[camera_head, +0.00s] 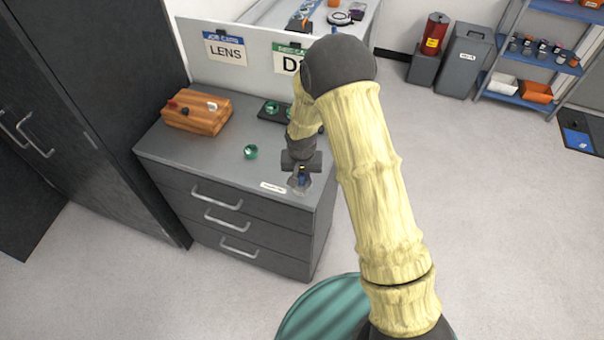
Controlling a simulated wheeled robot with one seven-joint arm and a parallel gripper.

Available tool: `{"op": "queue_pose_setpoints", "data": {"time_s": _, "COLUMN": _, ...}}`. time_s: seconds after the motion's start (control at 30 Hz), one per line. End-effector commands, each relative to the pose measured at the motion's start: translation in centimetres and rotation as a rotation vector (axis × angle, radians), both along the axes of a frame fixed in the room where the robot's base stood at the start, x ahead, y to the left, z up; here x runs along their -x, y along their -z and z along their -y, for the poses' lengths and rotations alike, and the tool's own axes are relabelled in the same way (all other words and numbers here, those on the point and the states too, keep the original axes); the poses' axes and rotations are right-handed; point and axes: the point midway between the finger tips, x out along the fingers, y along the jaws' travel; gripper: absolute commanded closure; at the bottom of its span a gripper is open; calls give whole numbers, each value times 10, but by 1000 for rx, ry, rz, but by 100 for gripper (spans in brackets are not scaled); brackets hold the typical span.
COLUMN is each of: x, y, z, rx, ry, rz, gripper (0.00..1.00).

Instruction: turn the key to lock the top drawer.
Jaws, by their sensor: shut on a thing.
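The grey cabinet (170,150) has three drawers, and all look closed. The top drawer (262,210) has a silver bar handle (217,197). My gripper (299,184) points down at the front right of the cabinet, by the top edge of the top drawer. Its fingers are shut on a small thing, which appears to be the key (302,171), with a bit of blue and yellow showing. The lock itself is hidden, so I cannot tell how far the key is turned.
On the cabinet top are a wooden block (196,112) with small knobs, a green ring-shaped piece (250,152), a dark tray (267,116) and a white label (272,187). A white partition (262,70) stands behind. A tall dark cupboard (85,100) stands left. The floor in front is clear.

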Motion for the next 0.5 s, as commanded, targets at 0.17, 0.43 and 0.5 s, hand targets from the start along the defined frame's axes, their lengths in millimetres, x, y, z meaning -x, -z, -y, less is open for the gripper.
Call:
{"op": "queue_pose_setpoints", "data": {"time_s": 0.17, "x": 0, "y": 0, "z": 0, "rx": -1, "ry": -99, "rz": -1, "gripper": 100}}
{"op": "queue_pose_setpoints", "data": {"time_s": 0.43, "x": 0, "y": 0, "z": -1, "rx": 0, "ry": -299, "rz": 0, "gripper": 100}}
{"op": "queue_pose_setpoints", "data": {"time_s": 0.5, "x": 0, "y": 0, "z": -1, "rx": 0, "ry": -298, "rz": 0, "gripper": 100}}
